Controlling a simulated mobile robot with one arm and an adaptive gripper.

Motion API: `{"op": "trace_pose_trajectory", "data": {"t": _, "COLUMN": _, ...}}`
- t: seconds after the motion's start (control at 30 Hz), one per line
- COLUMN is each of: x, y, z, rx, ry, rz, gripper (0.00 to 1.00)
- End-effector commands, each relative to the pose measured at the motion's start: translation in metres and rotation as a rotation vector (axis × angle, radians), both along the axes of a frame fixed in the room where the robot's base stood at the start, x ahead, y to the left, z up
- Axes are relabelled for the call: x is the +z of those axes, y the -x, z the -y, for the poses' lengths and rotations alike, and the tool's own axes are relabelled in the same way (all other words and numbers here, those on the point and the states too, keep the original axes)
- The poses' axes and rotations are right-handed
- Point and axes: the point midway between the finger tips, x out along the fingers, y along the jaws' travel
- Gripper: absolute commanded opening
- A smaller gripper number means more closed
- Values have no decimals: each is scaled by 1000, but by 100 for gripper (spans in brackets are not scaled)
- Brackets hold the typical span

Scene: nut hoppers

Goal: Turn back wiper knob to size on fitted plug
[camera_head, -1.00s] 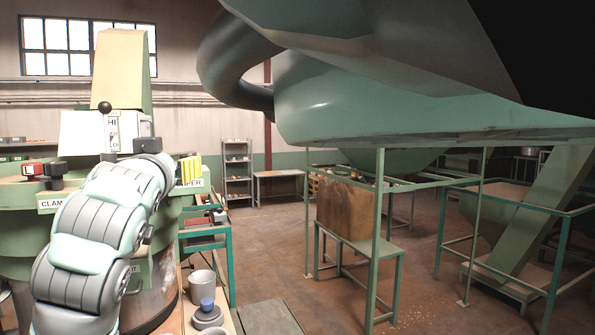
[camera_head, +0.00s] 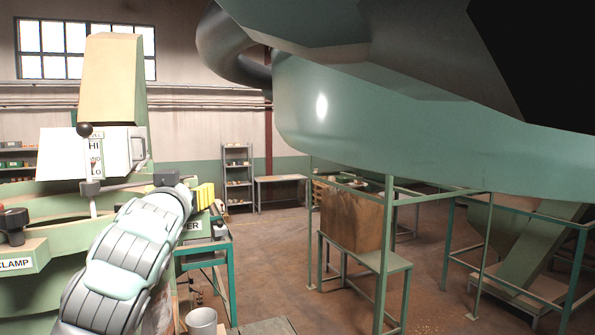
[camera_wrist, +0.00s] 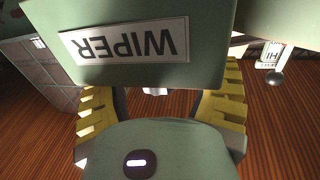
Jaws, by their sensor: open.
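The WIPER label (camera_wrist: 125,47) is on a green panel and shows upside down in the wrist view. In the head view its end letters (camera_head: 192,226) show beside my arm. My gripper (camera_wrist: 160,105) is open, with its yellow fingers to either side of the panel's edge. In the head view the yellow fingers (camera_head: 203,196) are just above the label. I cannot make out the wiper knob between the fingers, nor any size mark on it. The fitted plug is not visible.
A CLAMP knob (camera_head: 13,222) stands at the left. A ball-topped lever (camera_head: 86,160) rises before the white HI/LO plate (camera_head: 95,155). A grey cup (camera_head: 201,321) is at the bottom. A large green hopper (camera_head: 400,130) overhangs the right. Floor between is open.

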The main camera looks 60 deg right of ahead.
Motion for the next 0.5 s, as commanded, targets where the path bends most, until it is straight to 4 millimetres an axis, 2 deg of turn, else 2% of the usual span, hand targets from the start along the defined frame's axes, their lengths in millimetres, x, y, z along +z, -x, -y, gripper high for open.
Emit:
{"op": "trace_pose_trajectory", "data": {"t": 0.43, "x": 0, "y": 0, "z": 2, "rx": -3, "ry": 0, "rz": 0, "gripper": 73}}
{"op": "trace_pose_trajectory", "data": {"t": 0.5, "x": 0, "y": 0, "z": 2, "rx": -2, "ry": 0, "rz": 0, "gripper": 66}}
